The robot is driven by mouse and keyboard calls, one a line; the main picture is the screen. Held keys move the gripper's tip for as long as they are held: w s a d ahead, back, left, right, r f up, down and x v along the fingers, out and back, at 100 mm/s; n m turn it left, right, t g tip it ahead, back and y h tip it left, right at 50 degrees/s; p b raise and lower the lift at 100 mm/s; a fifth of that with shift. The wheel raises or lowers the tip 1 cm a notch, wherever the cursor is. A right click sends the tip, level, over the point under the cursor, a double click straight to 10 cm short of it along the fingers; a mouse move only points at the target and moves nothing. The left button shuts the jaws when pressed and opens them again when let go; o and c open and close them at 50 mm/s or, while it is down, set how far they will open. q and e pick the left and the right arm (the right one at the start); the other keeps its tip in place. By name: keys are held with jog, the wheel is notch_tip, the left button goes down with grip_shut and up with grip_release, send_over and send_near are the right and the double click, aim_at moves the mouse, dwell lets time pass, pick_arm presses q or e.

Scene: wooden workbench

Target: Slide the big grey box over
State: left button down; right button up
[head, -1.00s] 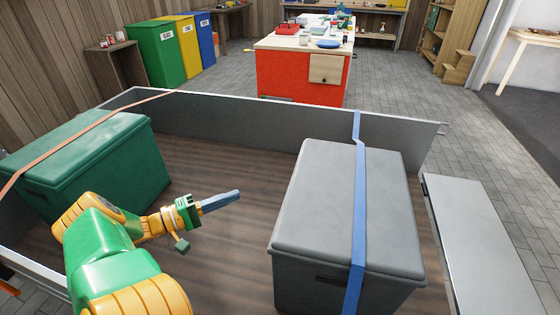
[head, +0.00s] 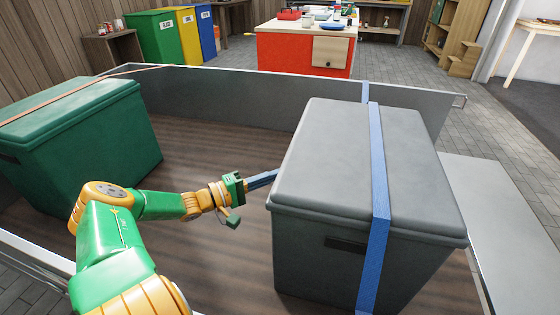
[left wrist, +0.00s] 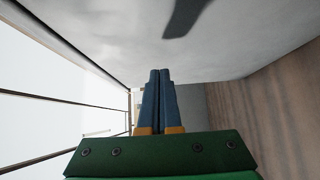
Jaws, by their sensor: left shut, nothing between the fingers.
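The big grey box (head: 345,165) stands closed and upright on the brown floor of the trailer-like bed, right of centre in the head view. A blue strap (head: 378,175) runs over its lid and down its front. My left gripper (head: 276,173) is shut and empty, its blue fingers pointing right at the box's left side. The fingertips meet the box's outline; I cannot tell whether they touch it. In the left wrist view, the shut fingers (left wrist: 159,73) lie beside a large pale grey surface carrying a dark shadow. My right gripper is not in view.
A green box (head: 85,145) under an orange strap (head: 85,88) stands at the left of the bed. Low grey walls (head: 230,95) bound the bed. Bare floor (head: 215,150) lies between the boxes. A flat grey panel (head: 500,215) lies to the right.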

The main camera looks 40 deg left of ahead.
pick_arm(q)
jog(key=shift+w+d+r, duration=0.1)
jog(key=shift+w+d, duration=0.15)
jog(key=shift+d, duration=0.3)
jog(key=shift+w+d, duration=0.25)
jog(key=shift+d, duration=0.25)
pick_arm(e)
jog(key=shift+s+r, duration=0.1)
